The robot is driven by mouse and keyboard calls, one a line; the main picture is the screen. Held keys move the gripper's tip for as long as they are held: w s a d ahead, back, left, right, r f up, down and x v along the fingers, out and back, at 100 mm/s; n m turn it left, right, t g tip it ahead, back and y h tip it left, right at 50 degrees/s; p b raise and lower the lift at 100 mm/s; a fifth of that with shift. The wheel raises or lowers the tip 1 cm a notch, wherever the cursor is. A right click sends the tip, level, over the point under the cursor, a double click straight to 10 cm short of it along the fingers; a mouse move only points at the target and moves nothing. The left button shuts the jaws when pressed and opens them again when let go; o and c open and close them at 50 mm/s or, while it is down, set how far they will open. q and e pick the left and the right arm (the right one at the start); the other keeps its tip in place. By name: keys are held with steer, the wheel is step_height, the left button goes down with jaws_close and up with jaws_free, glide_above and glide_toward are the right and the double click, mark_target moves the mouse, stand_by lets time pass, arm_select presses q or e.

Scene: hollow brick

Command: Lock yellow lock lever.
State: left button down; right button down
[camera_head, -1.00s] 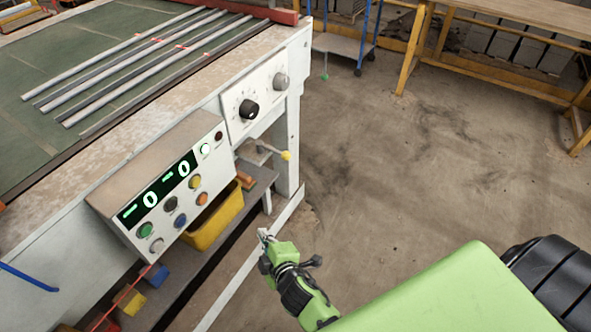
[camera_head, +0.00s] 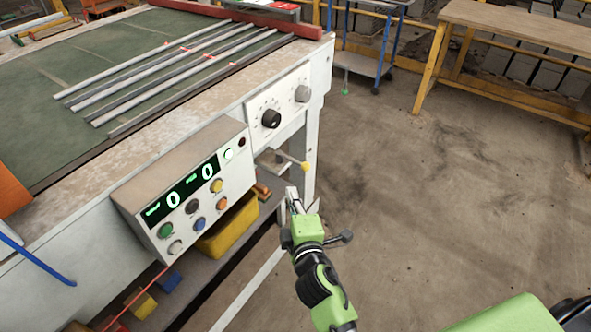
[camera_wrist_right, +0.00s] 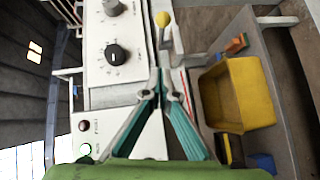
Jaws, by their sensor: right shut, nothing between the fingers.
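The yellow lock lever is a short metal rod with a yellow ball knob (camera_head: 305,166), sticking out from the side of the white machine under the dial panel. In the right wrist view the knob (camera_wrist_right: 162,19) is at the top centre, beyond my fingertips. My right gripper (camera_head: 292,192) is shut and empty, just below and to the left of the knob in the head view, apart from it. In the right wrist view its teal fingers (camera_wrist_right: 160,75) meet at the tips. My left gripper is not in view.
A control box (camera_head: 195,190) with a green display and several buttons juts out left of my right gripper. A panel with dials (camera_head: 271,118) is above. A yellow bin (camera_head: 228,226) stands on the shelf below; it also shows in the right wrist view (camera_wrist_right: 240,92).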

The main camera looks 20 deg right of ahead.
glide_toward(294, 162)
steer(key=w+a, duration=0.3)
steer(key=w+d, duration=0.1)
steer(key=w+d+p, duration=0.1)
steer(key=shift+w+d+f, duration=0.25)
steer(key=shift+w+f, duration=0.05)
steer(key=shift+w+d+f, duration=0.1)
steer(key=shift+w+d, duration=0.15)
steer(key=shift+d, duration=0.15)
steer(key=shift+d, duration=0.1)
steer(key=shift+d+n+y+p, duration=0.2)
steer(key=shift+n+y+p, duration=0.1)
steer(key=shift+y+p, duration=0.15)
